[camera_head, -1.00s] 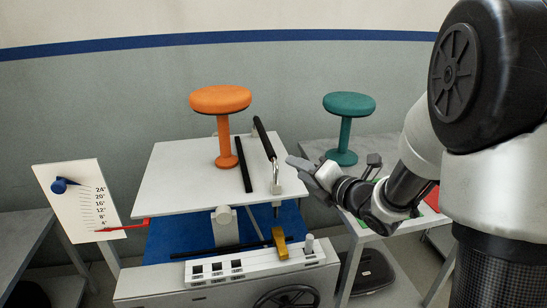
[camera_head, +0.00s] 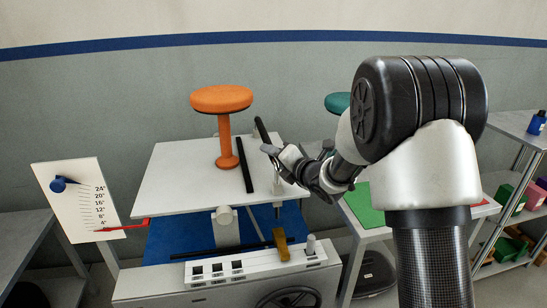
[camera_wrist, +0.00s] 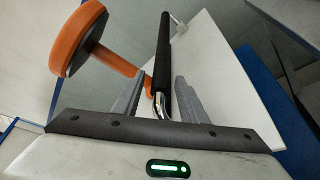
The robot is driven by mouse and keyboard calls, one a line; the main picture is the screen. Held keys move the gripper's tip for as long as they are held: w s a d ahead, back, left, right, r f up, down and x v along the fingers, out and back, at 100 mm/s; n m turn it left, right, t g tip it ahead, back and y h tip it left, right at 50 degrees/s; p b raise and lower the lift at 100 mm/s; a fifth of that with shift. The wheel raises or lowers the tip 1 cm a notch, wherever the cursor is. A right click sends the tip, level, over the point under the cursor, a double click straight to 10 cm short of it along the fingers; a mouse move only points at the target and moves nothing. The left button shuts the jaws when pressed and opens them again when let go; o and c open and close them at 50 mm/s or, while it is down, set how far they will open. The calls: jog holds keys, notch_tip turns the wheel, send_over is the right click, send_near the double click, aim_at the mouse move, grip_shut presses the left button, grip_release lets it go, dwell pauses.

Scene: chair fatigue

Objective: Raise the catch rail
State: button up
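The catch rail, a black padded bar with bent metal ends (camera_head: 261,130), runs along the right edge of the white tilting platform (camera_head: 180,180). In the head view, my gripper (camera_head: 274,157) is at the rail's near end and hides part of it. In the wrist view, the rail (camera_wrist: 163,60) runs between my two spread fingers (camera_wrist: 158,98), with its near metal bend low between them. The fingers are open, with gaps on both sides of the rail. Whether the rail is fully within their depth is hard to tell.
An orange stool (camera_head: 226,150) stands on the platform beside a black strip (camera_head: 245,165). A brass lever (camera_head: 281,244) and white switch panel (camera_head: 230,267) are in front. A green stool (camera_head: 337,102) is partly behind my arm. An angle board (camera_head: 80,200) stands left.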

grip_shut()
notch_tip(320, 180, up, 15)
jog(key=p, duration=0.5)
jog(key=shift+w, duration=0.1)
grip_release()
jog(key=shift+f, duration=0.15)
jog(key=p+v, duration=0.1)
jog(key=v, duration=1.6)
jog(key=shift+s+d, duration=0.15)
jog(key=shift+s, duration=0.1)
